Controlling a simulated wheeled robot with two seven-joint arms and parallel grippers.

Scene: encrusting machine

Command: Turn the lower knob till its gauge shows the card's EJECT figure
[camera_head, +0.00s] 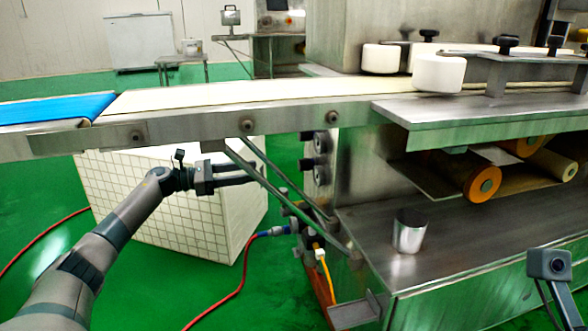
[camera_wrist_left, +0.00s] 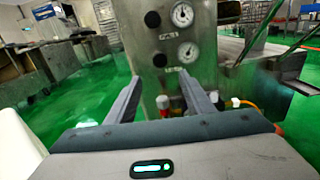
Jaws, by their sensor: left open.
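The lower knob (camera_wrist_left: 160,60) is a dark round knob on the steel panel, left of the lower gauge (camera_wrist_left: 188,52). The gauge is white-faced; its needle and figures are too small to read. In the head view the lower knob (camera_head: 305,163) sticks out sideways from the machine, below the upper knob (camera_head: 305,136). My left gripper (camera_head: 263,174) is open and empty, pointing at the panel and apart from the knob. In the left wrist view its fingers (camera_wrist_left: 160,80) spread below the lower knob. I cannot make out the card. My right gripper's fingers do not show.
The conveyor (camera_head: 250,97) runs above my left gripper, with a diagonal steel brace (camera_head: 268,182) beside it. A white tiled block (camera_head: 160,215) stands behind my forearm. A blue connector (camera_head: 275,231) with a red hose is below.

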